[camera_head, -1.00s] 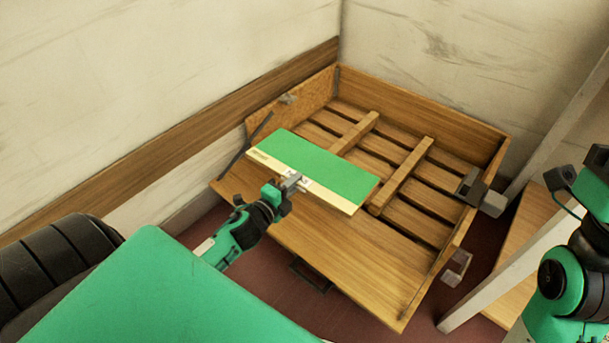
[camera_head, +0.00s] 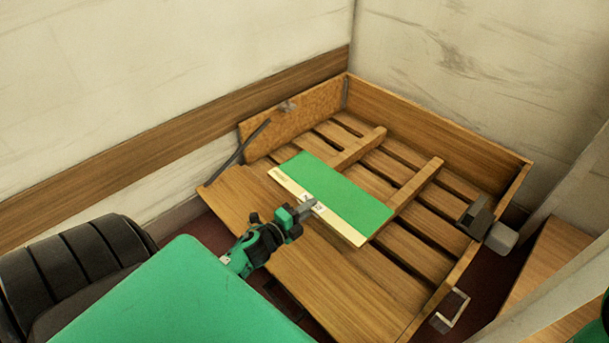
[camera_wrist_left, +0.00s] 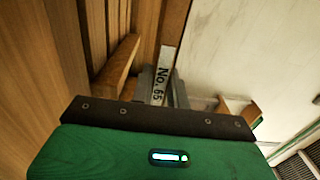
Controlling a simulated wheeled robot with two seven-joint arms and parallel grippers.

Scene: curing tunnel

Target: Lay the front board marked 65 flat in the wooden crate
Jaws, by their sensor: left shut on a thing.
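The front board (camera_head: 345,197) has a green face and a pale front edge. Its label reads No. 65 in the left wrist view (camera_wrist_left: 162,80). My left gripper (camera_head: 309,207) is shut on the middle of the pale edge. The board is held with its green face up, over the front part of the wooden crate (camera_head: 440,122). Whether it touches the crate is unclear. My right gripper is out of view.
The crate has a slatted floor with two raised battens (camera_head: 418,187). Its front panel (camera_head: 340,280) is lowered toward me. A dark latch block (camera_head: 476,216) sits at the right wall. Pale walls stand close behind and left.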

